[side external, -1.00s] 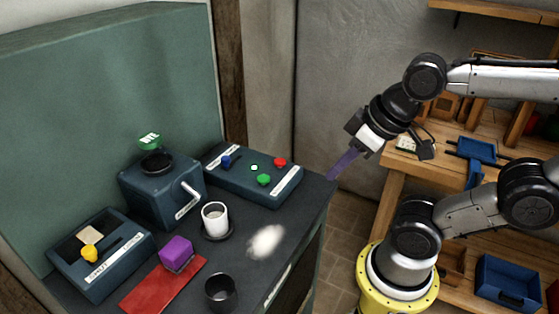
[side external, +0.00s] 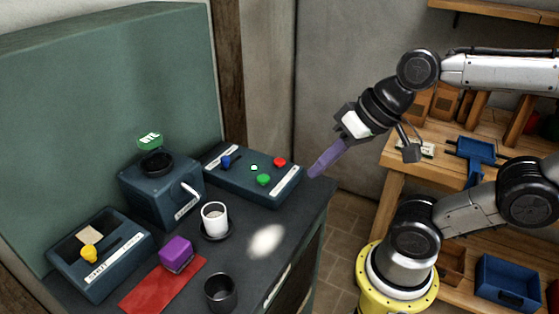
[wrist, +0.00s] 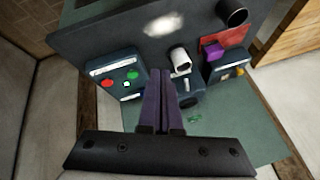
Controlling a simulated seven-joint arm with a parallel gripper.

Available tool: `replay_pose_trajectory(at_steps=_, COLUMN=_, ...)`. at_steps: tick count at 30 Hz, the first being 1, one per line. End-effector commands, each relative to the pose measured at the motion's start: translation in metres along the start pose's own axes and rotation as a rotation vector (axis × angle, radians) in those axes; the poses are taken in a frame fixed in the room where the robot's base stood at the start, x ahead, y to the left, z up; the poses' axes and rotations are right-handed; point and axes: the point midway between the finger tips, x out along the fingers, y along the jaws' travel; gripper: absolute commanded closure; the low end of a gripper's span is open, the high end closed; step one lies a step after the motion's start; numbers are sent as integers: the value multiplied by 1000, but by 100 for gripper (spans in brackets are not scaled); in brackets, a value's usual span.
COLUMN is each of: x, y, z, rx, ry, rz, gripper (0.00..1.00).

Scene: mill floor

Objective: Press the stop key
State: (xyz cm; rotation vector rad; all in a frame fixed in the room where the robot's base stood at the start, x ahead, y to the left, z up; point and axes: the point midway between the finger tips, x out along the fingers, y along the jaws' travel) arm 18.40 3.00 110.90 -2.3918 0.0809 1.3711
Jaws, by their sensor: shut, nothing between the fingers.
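The control box (side external: 232,186) sits at the back right of the dark bench, with a pale label strip whose words I cannot read. On its top are a red key (side external: 279,162), a green key (side external: 264,180), a small white button (side external: 254,167) and a blue knob (side external: 226,161). No readable word marks the stop key. My gripper (side external: 315,172) has purple fingers, shut and empty, just right of the box and apart from the red key.
On the bench (side external: 315,212) stand a grinder-like box (side external: 150,190) with a crank, a white cup (side external: 214,217), a dark cup (side external: 221,292), a purple block (side external: 176,253) on a red mat (side external: 140,293), and a slider box (side external: 80,268). A wooden workbench (side external: 400,170) is at right.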

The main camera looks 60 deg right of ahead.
Motion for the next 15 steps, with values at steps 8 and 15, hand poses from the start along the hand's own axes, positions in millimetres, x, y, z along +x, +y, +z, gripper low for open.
replay_pose_trajectory(at_steps=8, x=26, y=-26, z=-78, rx=840, ry=-31, rz=-186, gripper=100)
replay_pose_trajectory(at_steps=15, x=58, y=28, z=-159, rx=1512, ry=1, rz=-284, gripper=100)
